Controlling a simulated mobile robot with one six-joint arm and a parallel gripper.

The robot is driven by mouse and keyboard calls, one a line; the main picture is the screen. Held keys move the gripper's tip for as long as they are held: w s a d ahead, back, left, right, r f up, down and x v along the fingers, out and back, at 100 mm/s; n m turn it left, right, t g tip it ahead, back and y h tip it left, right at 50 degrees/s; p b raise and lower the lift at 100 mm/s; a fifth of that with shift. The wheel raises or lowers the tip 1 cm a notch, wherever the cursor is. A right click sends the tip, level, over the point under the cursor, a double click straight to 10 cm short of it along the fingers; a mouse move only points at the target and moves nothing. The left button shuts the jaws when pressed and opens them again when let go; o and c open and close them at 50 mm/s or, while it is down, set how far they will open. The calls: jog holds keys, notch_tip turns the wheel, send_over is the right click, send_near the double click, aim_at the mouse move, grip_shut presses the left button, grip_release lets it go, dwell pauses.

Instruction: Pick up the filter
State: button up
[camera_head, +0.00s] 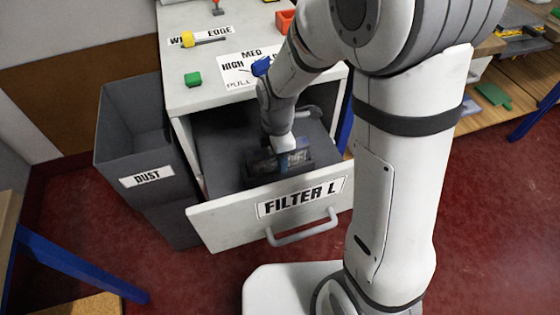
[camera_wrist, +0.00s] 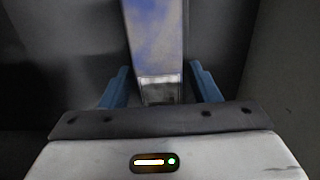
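The filter (camera_wrist: 155,40) is a long block with a mottled blue and grey top face and a pale grey end. In the wrist view it runs from the top edge down between the two blue fingers of my gripper (camera_wrist: 161,88). The fingers are open, one on each side, with a narrow gap to the filter on both sides. In the head view my gripper (camera_head: 283,160) is low inside the open drawer (camera_head: 215,150) labelled FILTER L. The filter is small and dark there, largely hard to tell from the gripper.
A grey dust bin (camera_head: 125,160) stands left of the cabinet.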

jog(key=c, duration=1.1)
jog(key=shift+o, duration=0.2)
jog(key=shift+r, duration=0.1)
